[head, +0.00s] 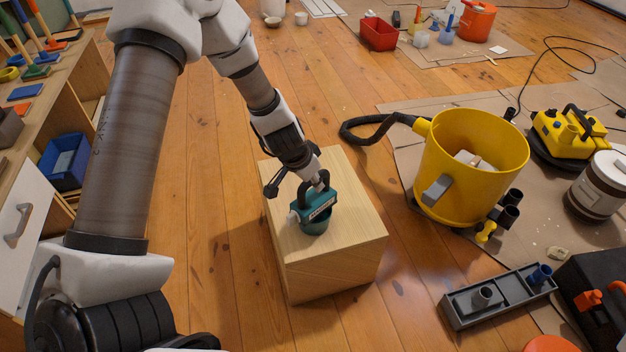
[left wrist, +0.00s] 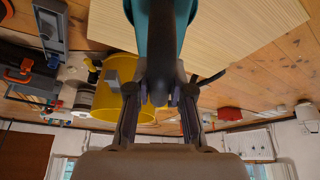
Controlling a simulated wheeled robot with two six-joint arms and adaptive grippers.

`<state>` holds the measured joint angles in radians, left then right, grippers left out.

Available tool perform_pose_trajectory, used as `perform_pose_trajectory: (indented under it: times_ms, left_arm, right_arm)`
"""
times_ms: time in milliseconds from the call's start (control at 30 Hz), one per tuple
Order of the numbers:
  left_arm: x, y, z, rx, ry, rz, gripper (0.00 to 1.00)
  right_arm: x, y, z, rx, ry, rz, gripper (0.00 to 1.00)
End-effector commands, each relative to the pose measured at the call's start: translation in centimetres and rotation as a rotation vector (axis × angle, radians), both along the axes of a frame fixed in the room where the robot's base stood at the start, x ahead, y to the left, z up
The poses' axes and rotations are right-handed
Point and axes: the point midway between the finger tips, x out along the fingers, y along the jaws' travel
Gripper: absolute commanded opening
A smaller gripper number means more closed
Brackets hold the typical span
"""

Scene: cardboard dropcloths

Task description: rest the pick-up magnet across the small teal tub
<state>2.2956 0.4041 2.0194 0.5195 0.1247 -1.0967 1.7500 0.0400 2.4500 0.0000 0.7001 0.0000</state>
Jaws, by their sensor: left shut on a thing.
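The pick-up magnet (head: 318,209) is a teal block with a pale label and a dark arched handle. My left gripper (head: 321,183) is shut on that handle from above. The small teal tub (head: 316,229) stands on a light wooden box (head: 355,222), directly under the magnet. The magnet lies over the tub's mouth and hides most of its rim; I cannot tell whether the two touch. In the left wrist view the dark handle and teal body of the magnet (left wrist: 142,30) fill the space ahead of the fingers. My right gripper is not in view.
A yellow bucket-shaped vacuum (head: 466,165) with a black hose stands right of the box. A grey tray (head: 497,297) and a black case (head: 597,295) lie at lower right. Shelving (head: 30,160) lines the left. Bare floor surrounds the box's left and front.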

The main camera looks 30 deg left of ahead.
Motion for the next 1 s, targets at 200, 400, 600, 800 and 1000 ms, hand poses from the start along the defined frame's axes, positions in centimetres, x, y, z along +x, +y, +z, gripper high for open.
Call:
perform_pose_trajectory:
  times_ms: [200, 400, 600, 800, 1000]
  left_arm:
    - [0.0, 0.0, 0.1, 0.001, -0.001, 0.000, 0.50]
    - [0.0, 0.0, 0.1, 0.000, 0.000, 0.000, 0.50]
    - [-0.1, 0.0, 0.4, 0.000, -0.001, 0.001, 0.50]
    - [-0.7, 0.2, 2.1, 0.000, -0.004, 0.004, 0.50]
    - [-1.7, 0.4, 4.6, -0.001, -0.006, 0.005, 0.50]
  right_arm:
    - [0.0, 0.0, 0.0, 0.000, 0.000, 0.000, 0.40]
    - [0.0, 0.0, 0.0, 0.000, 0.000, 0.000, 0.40]
    - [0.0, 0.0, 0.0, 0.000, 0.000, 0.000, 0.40]
    - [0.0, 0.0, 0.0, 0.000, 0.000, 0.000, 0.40]
    - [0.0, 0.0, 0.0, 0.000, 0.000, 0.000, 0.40]
